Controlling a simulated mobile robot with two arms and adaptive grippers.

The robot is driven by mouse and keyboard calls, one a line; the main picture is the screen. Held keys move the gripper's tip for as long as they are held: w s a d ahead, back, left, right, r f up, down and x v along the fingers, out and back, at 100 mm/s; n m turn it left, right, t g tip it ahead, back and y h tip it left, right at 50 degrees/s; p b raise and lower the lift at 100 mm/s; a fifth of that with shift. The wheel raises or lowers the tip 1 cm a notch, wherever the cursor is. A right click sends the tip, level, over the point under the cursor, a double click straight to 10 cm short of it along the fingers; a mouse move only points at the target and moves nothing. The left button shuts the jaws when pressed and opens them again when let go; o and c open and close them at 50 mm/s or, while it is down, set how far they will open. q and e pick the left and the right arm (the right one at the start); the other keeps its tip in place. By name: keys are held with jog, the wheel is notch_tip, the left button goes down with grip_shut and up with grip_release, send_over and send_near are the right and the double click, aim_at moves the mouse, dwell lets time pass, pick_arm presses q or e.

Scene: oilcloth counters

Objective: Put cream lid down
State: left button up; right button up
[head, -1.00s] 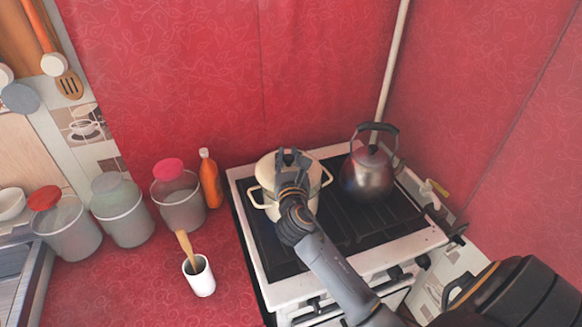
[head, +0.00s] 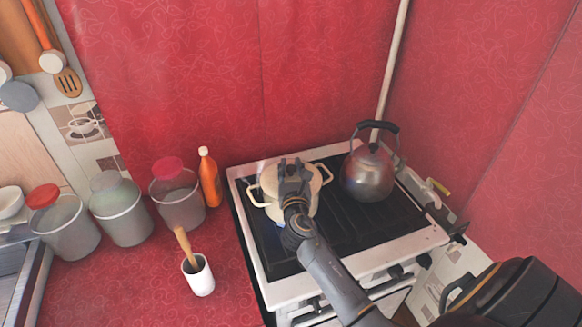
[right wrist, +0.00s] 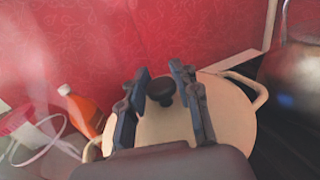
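The cream lid (head: 313,184) lies on the cream two-handled pot (head: 254,194) on the stove. It fills much of the right wrist view (right wrist: 235,115), with its black knob (right wrist: 161,92) standing up. My right gripper (head: 293,164) is over the lid and hides its middle in the head view. In the right wrist view its two fingers (right wrist: 161,75) are apart, one on each side of the knob, with gaps showing between them and it. The gripper is open and holds nothing. My left gripper is not in view.
A metal kettle (head: 368,172) stands right of the pot on the stove (head: 345,222). An orange bottle (head: 209,180) and several lidded canisters stand to the left. A white cup (head: 200,276) with a wooden handle is on the red counter (head: 120,285).

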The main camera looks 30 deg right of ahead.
jog(key=shift+o, duration=1.3)
jog(key=shift+r, duration=0.2)
jog(key=shift+s+a+f, duration=0.15)
jog(key=shift+s+a, duration=0.1)
jog(key=shift+s, duration=0.05)
jog(key=b+v, duration=0.1)
jog(key=v, duration=1)
jog(key=shift+b, duration=0.35)
jog(key=shift+s, duration=0.1)
